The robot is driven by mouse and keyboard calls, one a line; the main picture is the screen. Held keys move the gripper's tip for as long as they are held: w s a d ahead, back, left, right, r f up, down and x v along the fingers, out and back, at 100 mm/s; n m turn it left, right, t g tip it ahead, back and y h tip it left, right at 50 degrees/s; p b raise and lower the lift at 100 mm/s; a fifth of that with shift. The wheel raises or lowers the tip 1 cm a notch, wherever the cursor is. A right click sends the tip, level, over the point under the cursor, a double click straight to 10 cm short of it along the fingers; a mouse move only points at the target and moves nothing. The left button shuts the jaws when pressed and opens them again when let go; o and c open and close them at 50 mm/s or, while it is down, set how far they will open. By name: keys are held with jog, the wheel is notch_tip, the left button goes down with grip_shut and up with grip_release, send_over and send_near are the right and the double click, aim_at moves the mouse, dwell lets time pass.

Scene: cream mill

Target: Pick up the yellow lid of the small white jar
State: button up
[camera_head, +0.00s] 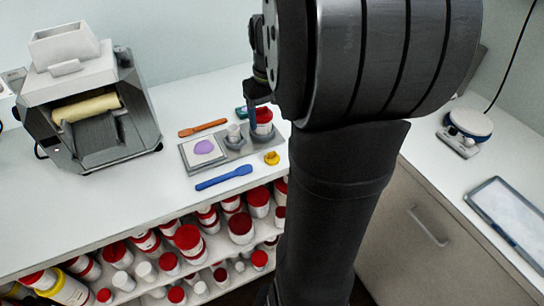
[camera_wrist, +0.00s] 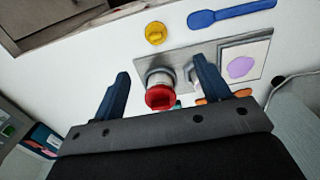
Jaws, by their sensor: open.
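The yellow lid (camera_head: 272,158) lies on the white counter just off the front edge of the grey tray, apart from any jar. It also shows at the top of the wrist view (camera_wrist: 155,34). A small white jar (camera_head: 233,131) without a lid stands in a holder on the tray; in the wrist view my right finger partly hides it. A red-lidded jar (camera_head: 264,115) stands beside it, its red lid (camera_wrist: 160,97) showing between my fingers in the wrist view. My gripper (camera_wrist: 161,67) is open and empty, above the red-lidded jar and behind the yellow lid.
The grey tray (camera_head: 188,158) carries a white pad with a purple patch (camera_head: 204,147). A blue spatula (camera_head: 223,178) lies in front and an orange one (camera_head: 202,127) behind. A roller mill (camera_head: 90,110) stands left. Shelves of red-lidded jars are below the counter.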

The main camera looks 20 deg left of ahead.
send_over(270, 153)
notch_tip(270, 153, down, 9)
jog(key=shift+w+d+f, duration=0.1)
jog(key=shift+w+f, duration=0.05)
jog(key=shift+f, duration=1.2)
jog(key=shift+w+d+f, duration=0.1)
jog(key=shift+f, duration=1.25)
jog(key=shift+c, duration=0.4)
jog(key=c, duration=1)
